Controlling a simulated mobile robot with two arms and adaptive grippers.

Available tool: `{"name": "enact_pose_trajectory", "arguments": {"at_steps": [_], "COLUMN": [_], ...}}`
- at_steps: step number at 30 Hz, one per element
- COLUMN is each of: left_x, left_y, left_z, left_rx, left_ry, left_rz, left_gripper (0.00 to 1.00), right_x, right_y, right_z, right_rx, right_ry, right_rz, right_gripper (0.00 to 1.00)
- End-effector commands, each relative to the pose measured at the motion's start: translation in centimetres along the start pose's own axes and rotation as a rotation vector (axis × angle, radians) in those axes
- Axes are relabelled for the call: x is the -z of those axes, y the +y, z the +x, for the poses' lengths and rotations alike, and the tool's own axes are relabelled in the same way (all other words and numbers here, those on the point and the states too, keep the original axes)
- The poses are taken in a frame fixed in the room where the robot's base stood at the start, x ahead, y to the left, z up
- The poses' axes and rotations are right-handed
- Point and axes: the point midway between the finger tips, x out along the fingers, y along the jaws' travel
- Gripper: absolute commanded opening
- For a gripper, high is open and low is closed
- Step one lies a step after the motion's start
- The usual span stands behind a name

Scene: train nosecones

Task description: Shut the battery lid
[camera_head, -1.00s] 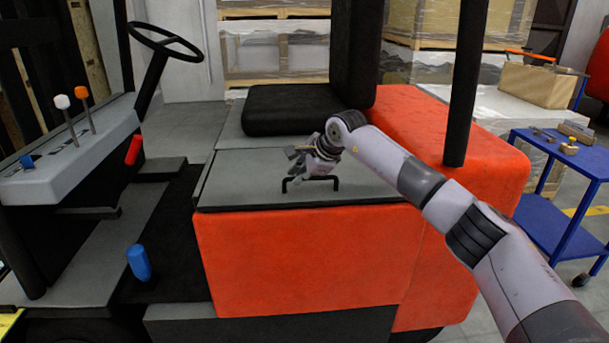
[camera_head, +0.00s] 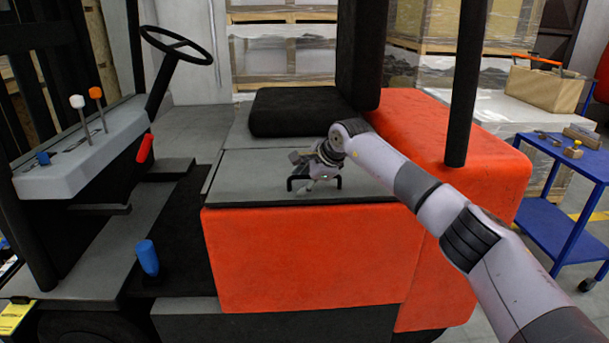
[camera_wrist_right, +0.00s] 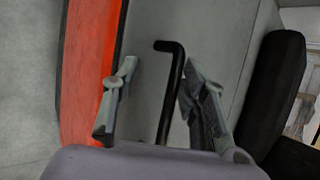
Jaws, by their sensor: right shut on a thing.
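The battery lid (camera_head: 245,180) is a grey panel on top of the orange battery housing (camera_head: 310,260), in front of the black seat. In the head view it lies flat or nearly flat on the housing. Its black bar handle (camera_head: 291,184) stands near the front edge, partly covered by my right gripper (camera_head: 308,184). In the right wrist view the black handle (camera_wrist_right: 172,95) runs between the two fingers of my right gripper (camera_wrist_right: 158,112). The right gripper is shut on the handle; the exact contact is hard to see. My left gripper is not in view.
The black seat (camera_head: 300,110) is behind the lid, and a black post (camera_head: 463,90) rises right of my right arm. A steering wheel (camera_head: 178,44) and levers are at left. A blue cart (camera_head: 560,185) stands at far right.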

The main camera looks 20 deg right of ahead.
Motion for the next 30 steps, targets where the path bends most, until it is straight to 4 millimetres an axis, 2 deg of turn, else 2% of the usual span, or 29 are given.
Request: {"name": "enact_pose_trajectory", "arguments": {"at_steps": [1,3,12,16,20,27,30], "left_x": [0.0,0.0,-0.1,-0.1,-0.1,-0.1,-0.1], "left_y": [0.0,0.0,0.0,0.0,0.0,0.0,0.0], "left_z": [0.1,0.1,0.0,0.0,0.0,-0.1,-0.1], "left_rx": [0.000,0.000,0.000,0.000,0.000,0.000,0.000], "left_ry": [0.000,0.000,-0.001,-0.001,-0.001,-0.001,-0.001], "left_rz": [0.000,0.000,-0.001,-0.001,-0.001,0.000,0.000], "left_gripper": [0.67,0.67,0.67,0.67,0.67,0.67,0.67], "right_x": [0.3,0.3,0.5,0.6,0.6,0.3,0.2], "right_y": [1.3,1.3,1.2,1.1,1.0,0.5,0.5], "right_z": [0.9,0.9,0.7,-0.1,-2.1,-7.7,-9.5], "right_rx": [-0.031,-0.031,-0.030,-0.027,-0.023,-0.012,-0.011], "right_ry": [0.008,0.009,0.012,0.012,0.012,0.006,0.005], "right_rz": [0.001,0.001,0.000,-0.002,-0.003,-0.001,-0.001], "right_gripper": [0.28,0.31,0.31,0.31,0.31,0.31,0.31]}}
